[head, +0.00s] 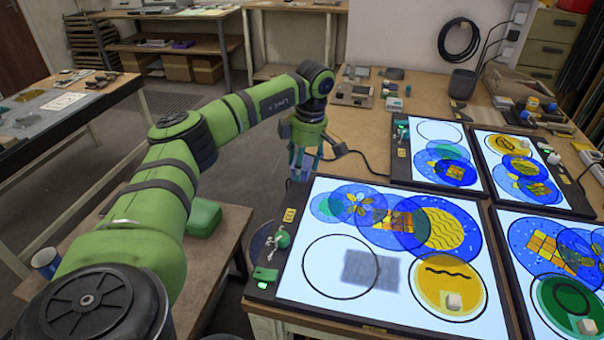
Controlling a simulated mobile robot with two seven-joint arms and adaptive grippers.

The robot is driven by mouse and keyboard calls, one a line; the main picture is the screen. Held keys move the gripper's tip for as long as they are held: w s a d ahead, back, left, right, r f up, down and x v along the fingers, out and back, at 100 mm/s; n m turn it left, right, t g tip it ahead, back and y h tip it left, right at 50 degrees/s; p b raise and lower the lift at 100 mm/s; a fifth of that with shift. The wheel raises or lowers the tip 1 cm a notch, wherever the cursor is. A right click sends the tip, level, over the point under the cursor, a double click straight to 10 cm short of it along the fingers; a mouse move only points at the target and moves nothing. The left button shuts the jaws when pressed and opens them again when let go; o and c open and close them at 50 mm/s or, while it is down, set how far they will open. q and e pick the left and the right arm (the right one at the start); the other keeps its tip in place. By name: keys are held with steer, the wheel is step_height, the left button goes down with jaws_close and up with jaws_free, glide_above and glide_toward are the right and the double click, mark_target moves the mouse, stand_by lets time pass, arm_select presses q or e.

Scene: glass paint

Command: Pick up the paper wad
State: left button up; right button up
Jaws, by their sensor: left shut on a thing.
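My left gripper (304,163) hangs fingers down by the left edge of the worktable, beyond the near light panel (330,200). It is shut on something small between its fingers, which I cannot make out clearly. A small pale wad (453,302) sits on the yellow disc of the near panel, well to the right of and nearer than my left gripper. Another pale wad (586,326) sits on the green disc at the lower right. A third (554,157) is on the far right panel. My right gripper is not in view.
Several lit panels with blue and yellow glass discs cover the worktable (345,135). A green box (203,217) and a blue mug (46,262) are on the low bench at left. A dark bin (462,83) stands at the back. Open floor lies left of the gripper.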

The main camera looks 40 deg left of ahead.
arm_select(q)
steer(key=w+d+r, duration=0.7)
steer(key=w+d, duration=0.1)
steer(key=shift+w+r, duration=0.25)
steer(key=shift+r, duration=0.15)
